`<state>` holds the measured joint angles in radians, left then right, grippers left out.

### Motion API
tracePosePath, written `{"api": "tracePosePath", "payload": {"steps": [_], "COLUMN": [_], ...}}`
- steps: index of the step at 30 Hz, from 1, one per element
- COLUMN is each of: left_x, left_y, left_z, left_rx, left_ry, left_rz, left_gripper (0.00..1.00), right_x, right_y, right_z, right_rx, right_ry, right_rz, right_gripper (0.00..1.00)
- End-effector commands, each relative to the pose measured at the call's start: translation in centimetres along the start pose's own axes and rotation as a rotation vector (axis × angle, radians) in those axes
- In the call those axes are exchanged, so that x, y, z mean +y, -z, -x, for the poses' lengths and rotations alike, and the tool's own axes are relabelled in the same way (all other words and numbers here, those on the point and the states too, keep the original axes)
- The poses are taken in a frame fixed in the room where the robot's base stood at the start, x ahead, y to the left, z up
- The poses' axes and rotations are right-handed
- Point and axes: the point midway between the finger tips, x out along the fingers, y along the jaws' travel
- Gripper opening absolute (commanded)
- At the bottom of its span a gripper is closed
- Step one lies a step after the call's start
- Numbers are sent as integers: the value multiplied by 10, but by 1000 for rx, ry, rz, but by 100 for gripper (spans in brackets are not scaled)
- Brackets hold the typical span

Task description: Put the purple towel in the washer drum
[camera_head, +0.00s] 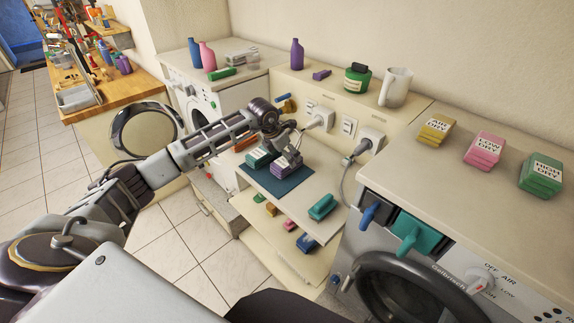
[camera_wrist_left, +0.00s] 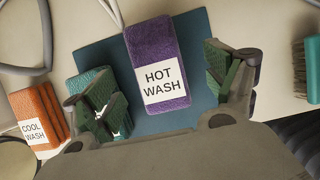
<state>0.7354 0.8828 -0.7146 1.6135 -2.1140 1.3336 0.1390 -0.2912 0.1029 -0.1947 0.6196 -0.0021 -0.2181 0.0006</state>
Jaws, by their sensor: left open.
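The purple towel (camera_head: 286,167) is a folded stack with a white label, lying on a dark teal mat (camera_head: 283,187) on the middle counter. In the left wrist view the purple towel (camera_wrist_left: 151,45) reads "HOT WASH" and lies between the fingers. My left gripper (camera_head: 282,143) is open and empty just above it; it also shows in the left wrist view (camera_wrist_left: 160,82). The washer (camera_head: 224,95) stands at the back left with its round door (camera_head: 143,131) swung open. My arm partly hides its front and I cannot see inside the drum. My right gripper is out of view.
A teal towel (camera_head: 259,158) lies close left of the purple one. An orange "COOL WASH" stack (camera_wrist_left: 38,117) lies farther left. A green brush (camera_head: 322,206) lies to the right. Plugs and a cable (camera_head: 347,180) hang behind. A second machine (camera_head: 430,262) stands at right.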

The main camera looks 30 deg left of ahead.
Motion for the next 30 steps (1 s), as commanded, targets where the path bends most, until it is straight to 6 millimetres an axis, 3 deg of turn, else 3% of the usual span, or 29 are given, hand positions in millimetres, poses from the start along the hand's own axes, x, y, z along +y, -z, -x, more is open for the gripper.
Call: {"api": "tracePosePath", "payload": {"steps": [15,30], "left_x": [4,5], "left_y": [1,1], "left_z": [-45,-49], "left_rx": [0,0], "left_ry": [1,0], "left_rz": [-1,-1], "left_gripper": [86,86], "right_x": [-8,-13], "right_y": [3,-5], "right_z": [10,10], "right_rx": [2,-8], "right_ry": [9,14], "right_rz": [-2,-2], "right_gripper": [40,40]}}
